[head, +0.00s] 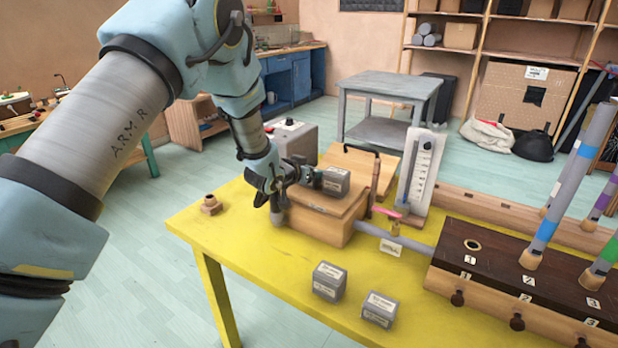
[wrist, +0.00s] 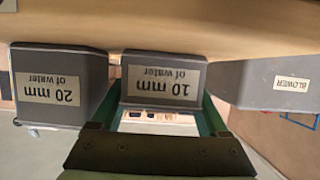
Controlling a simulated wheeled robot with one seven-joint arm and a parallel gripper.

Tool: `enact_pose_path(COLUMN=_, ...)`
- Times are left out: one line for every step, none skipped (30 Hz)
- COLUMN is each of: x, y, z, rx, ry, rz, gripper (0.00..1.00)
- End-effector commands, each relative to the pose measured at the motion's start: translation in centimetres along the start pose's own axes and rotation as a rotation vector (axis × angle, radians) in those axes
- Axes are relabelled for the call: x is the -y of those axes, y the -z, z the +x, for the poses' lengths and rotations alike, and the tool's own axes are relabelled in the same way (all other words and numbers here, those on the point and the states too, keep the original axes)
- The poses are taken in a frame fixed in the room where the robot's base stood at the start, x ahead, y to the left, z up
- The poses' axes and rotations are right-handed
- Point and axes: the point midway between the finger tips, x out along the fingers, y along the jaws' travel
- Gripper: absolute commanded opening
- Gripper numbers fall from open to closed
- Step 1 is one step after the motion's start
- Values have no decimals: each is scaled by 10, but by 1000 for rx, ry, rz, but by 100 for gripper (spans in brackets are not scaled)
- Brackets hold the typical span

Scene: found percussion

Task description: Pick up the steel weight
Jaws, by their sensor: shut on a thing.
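The steel weight in my grip is a grey block labelled "10 mm of water" (wrist: 163,80), seen upside down in the wrist view. My gripper (wrist: 165,112) is shut on it, with a green finger at each side. A second grey weight labelled "20 mm of water" (wrist: 58,85) is beside it, apart. In the head view my gripper (head: 312,175) is above the wooden box (head: 320,222), with a grey weight (head: 336,181) at its tip. I cannot tell which label that one bears, or whether the held weight touches the wood.
Two more grey weights (head: 329,281) (head: 380,309) stand on the yellow table (head: 250,255) near its front edge. The grey blower (head: 293,139) is behind my gripper. A white gauge board (head: 421,172) and a dark-topped pipe chest (head: 500,262) stand to the right.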

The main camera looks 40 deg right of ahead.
Motion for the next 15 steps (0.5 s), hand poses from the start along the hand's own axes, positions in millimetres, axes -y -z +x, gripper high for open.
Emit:
enact_pose_path(x=0, y=0, z=0, rx=0, ry=0, rz=0, gripper=26)
enact_pose_path(x=0, y=0, z=0, rx=0, ry=0, rz=0, gripper=23)
enact_pose_path(x=0, y=0, z=0, rx=0, ry=0, rz=0, gripper=18)
enact_pose_path(x=0, y=0, z=0, rx=0, ry=0, rz=0, gripper=15)
enact_pose_path(x=0, y=0, z=0, rx=0, ry=0, rz=0, gripper=12)
enact_pose_path(x=0, y=0, z=0, rx=0, ry=0, rz=0, gripper=7)
enact_pose_path(x=0, y=0, z=0, rx=0, ry=0, rz=0, gripper=4)
enact_pose_path(x=0, y=0, z=0, rx=0, ry=0, rz=0, gripper=0)
enact_pose_path(x=0, y=1, z=0, rx=-2, ry=0, rz=1, gripper=0)
enact_pose_path(x=0, y=1, z=0, rx=-2, ry=0, rz=1, gripper=0)
enact_pose_path(x=0, y=1, z=0, rx=-2, ry=0, rz=1, gripper=0)
enact_pose_path(x=0, y=1, z=0, rx=-2, ry=0, rz=0, gripper=0)
enact_pose_path(x=0, y=1, z=0, rx=-2, ry=0, rz=1, gripper=0)
enact_pose_path(x=0, y=2, z=0, rx=-2, ry=0, rz=1, gripper=0)
enact_pose_path(x=0, y=2, z=0, rx=-3, ry=0, rz=0, gripper=0)
